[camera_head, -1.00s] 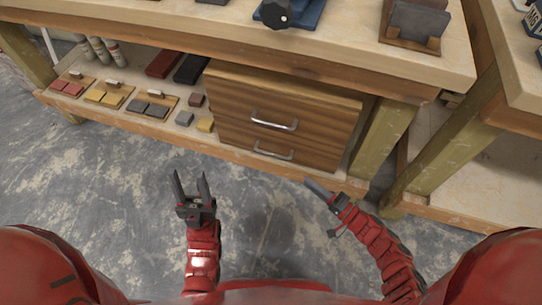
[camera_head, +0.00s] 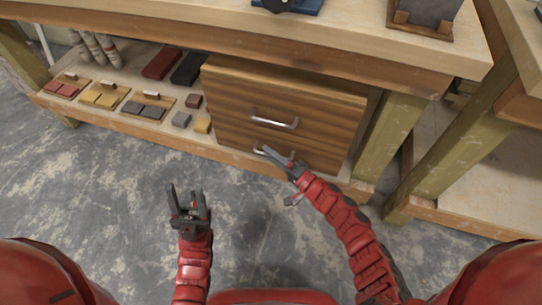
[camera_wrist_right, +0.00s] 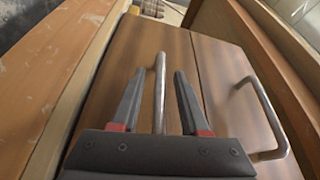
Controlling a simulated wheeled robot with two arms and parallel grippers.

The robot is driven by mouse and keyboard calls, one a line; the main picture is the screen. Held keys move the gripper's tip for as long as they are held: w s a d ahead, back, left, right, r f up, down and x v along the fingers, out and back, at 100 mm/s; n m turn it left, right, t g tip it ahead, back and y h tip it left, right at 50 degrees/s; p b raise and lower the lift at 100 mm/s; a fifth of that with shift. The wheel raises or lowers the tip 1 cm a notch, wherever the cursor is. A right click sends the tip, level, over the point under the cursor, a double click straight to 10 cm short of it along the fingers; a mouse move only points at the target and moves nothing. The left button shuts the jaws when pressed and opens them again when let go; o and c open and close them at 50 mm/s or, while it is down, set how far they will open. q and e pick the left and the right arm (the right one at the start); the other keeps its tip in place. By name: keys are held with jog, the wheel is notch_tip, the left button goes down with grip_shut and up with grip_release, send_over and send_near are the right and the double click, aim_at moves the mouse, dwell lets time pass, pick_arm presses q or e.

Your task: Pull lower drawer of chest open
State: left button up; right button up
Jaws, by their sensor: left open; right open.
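The wooden chest (camera_head: 232,95) stands on the lower shelf of the workbench, with two drawers that look shut. The upper drawer's metal handle (camera_head: 274,120) is in plain view; it also shows at the right of the right wrist view (camera_wrist_right: 268,100). The lower drawer's handle (camera_head: 259,152) is partly hidden by my right gripper (camera_head: 280,157). In the right wrist view that lower handle (camera_wrist_right: 159,85) lies between the two open fingers of my right gripper (camera_wrist_right: 156,80). Contact is not clear. My left gripper (camera_head: 188,195) is open and empty over the floor, left of the chest.
The lower shelf's front edge (camera_head: 120,125) runs below the chest. Several colored blocks on small boards lie left of it, with a yellow block (camera_head: 203,124) close by. A bench leg (camera_head: 395,135) stands right of the chest. The concrete floor (camera_head: 90,190) in front is clear.

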grip_shut()
dwell(1.4)
